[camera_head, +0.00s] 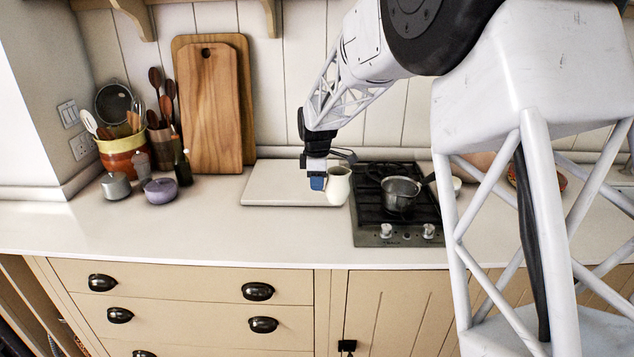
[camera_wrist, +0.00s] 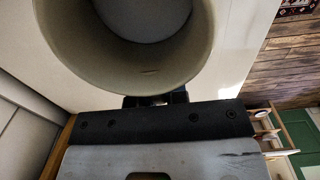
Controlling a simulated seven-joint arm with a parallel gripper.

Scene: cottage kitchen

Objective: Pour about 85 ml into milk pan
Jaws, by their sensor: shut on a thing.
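A cream jug (camera_head: 338,187) is held by my gripper (camera_head: 318,182), just left of the hob. It looks roughly upright. In the wrist view the jug (camera_wrist: 70,50) fills the top, its wide mouth facing the camera and a pale grey-white surface inside; I cannot tell the liquid level. My gripper (camera_wrist: 155,99) is shut on the jug, its fingers mostly hidden beneath the rim. The milk pan (camera_head: 400,194), a small metal pan with a dark handle, sits on the hob to the right of the jug, apart from it. Its contents cannot be made out.
The black hob (camera_head: 372,236) has control knobs at its front. A pale board (camera_head: 270,190) lies on the counter left of and beneath the jug. Wooden boards (camera_head: 210,110), a utensil crock (camera_head: 122,152) and small pots stand farther left. The front left counter (camera_head: 200,235) is clear.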

